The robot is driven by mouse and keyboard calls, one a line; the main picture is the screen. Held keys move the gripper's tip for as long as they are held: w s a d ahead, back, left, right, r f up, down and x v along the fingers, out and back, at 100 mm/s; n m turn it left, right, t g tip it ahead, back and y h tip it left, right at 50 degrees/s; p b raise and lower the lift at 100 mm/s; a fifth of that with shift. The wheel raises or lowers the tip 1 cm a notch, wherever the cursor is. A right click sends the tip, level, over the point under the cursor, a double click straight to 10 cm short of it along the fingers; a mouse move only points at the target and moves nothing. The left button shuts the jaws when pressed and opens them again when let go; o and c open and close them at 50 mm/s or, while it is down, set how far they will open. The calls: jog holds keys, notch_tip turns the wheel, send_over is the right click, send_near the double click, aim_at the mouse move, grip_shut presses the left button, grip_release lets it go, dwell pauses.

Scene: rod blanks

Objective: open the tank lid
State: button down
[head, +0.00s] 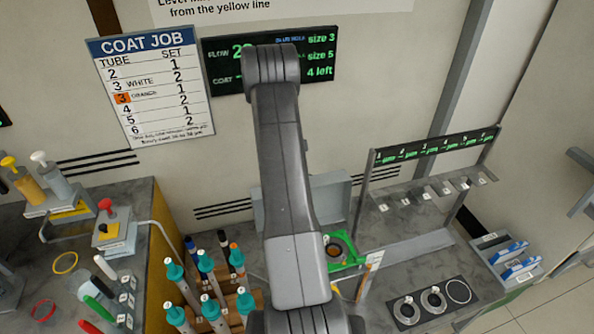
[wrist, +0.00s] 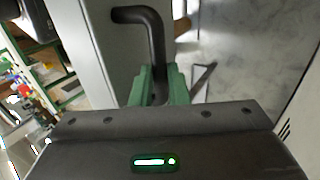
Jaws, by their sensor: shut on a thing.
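In the wrist view my gripper (wrist: 160,88) has its green fingers shut on a black bent handle (wrist: 148,20). The handle stands out beside a light grey panel, which looks like the tank lid (wrist: 92,45). In the head view a grey panel, likely the same lid (head: 330,195), shows behind my arm, near the wall. I cannot tell the lid's exact angle or see the tank's opening.
A green fixture with a dark ring (head: 340,250) sits right of my arm. Several teal-capped tubes (head: 212,310) stand left of it. A rack with a lit green strip (head: 435,147) and a dark plate with round holes (head: 432,300) are at the right. Grey counter (head: 405,262) between is partly clear.

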jog(key=shift+s+f, duration=0.25)
jog(key=shift+f, duration=0.05)
jog(key=c, duration=1.4)
grip_release()
jog(key=shift+w+r, duration=0.1)
jog(key=shift+r, duration=0.15)
jog(key=b+v, duration=0.1)
jog(key=v, duration=0.6)
jog(key=shift+w, duration=0.15)
